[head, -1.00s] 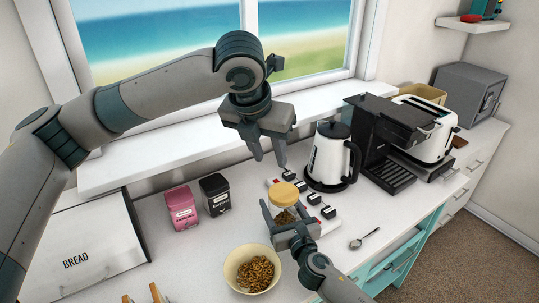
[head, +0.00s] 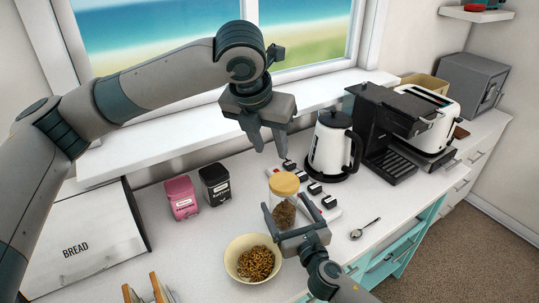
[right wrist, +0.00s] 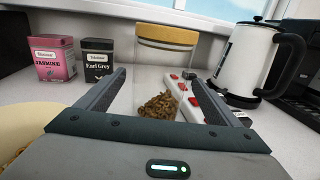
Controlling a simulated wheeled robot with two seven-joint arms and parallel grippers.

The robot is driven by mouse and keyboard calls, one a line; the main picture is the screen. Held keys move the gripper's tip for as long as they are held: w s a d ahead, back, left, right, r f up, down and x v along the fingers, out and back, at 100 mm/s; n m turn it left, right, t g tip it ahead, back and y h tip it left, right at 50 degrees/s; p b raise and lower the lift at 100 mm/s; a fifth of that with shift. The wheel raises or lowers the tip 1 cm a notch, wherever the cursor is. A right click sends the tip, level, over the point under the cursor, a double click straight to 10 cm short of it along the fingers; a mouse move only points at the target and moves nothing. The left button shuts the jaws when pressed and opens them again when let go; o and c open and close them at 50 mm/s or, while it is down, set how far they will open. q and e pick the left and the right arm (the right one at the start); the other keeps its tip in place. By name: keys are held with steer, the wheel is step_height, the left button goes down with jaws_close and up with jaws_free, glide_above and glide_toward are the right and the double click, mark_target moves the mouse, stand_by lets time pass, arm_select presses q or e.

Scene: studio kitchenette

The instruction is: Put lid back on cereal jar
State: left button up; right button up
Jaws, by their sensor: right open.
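The cereal jar (head: 283,212) is clear glass with brown cereal low inside. It stands upright on the counter, and its wooden lid (head: 285,183) sits on top. The jar (right wrist: 160,75) and lid (right wrist: 167,36) also show in the right wrist view, the lid looking level. My right gripper (head: 287,204) is open, its fingers on either side of the jar and its palm set back from it. Its fingers (right wrist: 152,75) also show in the right wrist view. My left gripper (head: 272,147) is open and empty above the lid, pointing down and apart from it.
A bowl of cereal (head: 231,273) stands front left of the jar. A power strip (head: 331,211) lies behind and right of it, near a kettle (head: 327,150). Pink (head: 181,198) and black (head: 215,186) tins stand back left. A spoon (head: 357,234) lies right.

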steer(key=b+v, duration=0.2)
steer(key=v, duration=1)
steer(key=shift+f, duration=0.15)
steer(key=shift+s+d, duration=0.1)
steer(key=shift+s, duration=0.05)
